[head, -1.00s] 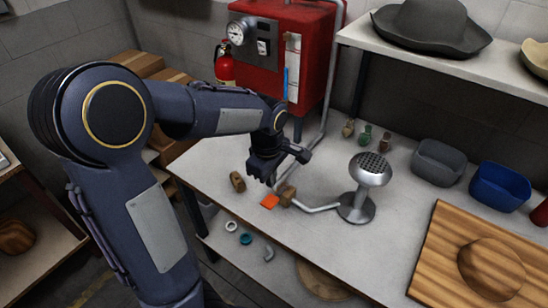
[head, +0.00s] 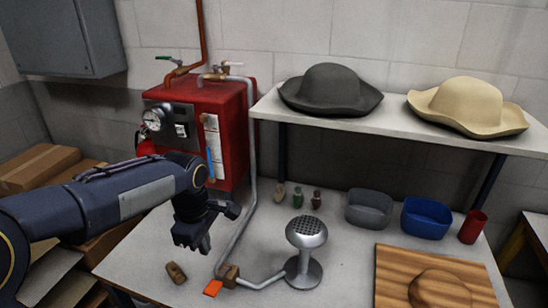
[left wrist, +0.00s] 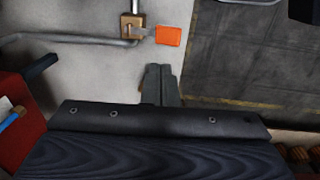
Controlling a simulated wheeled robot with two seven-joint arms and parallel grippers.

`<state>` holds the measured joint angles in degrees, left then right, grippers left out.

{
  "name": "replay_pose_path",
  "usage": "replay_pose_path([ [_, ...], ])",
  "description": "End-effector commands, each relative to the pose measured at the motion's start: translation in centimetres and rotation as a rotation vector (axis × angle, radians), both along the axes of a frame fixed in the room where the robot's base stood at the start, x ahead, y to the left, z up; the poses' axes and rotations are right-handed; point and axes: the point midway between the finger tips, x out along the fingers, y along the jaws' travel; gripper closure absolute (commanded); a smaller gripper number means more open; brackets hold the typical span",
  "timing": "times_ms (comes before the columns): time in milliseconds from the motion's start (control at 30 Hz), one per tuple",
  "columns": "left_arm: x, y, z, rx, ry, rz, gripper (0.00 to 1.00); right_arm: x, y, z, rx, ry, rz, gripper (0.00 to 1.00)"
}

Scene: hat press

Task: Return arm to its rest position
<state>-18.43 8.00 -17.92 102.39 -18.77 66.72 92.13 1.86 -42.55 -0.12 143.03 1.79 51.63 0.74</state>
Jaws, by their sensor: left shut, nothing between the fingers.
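My left gripper (head: 201,248) hangs fingers down above the left part of the table (head: 140,252). Its fingers are shut and empty in the left wrist view (left wrist: 160,84). They are apart from the orange valve handle (head: 212,288), which sits just below them in the head picture and also shows in the left wrist view (left wrist: 168,36). The handle is on a brass valve (head: 229,274) in the pipe to the silver steam head (head: 306,236). My right gripper is not in view.
A red boiler (head: 222,120) stands behind my left arm. A brown piece (head: 176,272) lies left of the valve. A shelf (head: 385,128) carries a grey hat (head: 331,90) and a cream hat (head: 468,105). Grey (head: 369,208) and blue (head: 426,218) bins and a wooden board (head: 400,275) are at right.

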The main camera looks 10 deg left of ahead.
Motion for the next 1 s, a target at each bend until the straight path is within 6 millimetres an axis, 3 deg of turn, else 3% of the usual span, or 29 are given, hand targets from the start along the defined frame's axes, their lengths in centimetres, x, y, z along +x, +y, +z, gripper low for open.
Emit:
replay_pose_path([
  [167,-2.7,-0.1,0.6,-0.063,-0.051,-0.155,1.0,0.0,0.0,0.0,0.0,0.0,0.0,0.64],
  [400,-11.5,-2.5,1.5,-0.114,-0.326,-0.737,1.0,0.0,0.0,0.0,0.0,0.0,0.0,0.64],
  [600,-16.4,-4.9,0.4,0.02,-0.52,-1.124,1.0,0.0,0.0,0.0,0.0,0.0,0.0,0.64],
  [767,-17.8,-5.8,-0.3,0.098,-0.575,-1.263,1.0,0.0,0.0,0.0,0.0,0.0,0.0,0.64],
  [1000,-18.0,-5.9,-0.5,0.109,-0.58,-1.286,1.0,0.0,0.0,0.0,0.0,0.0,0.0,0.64],
])
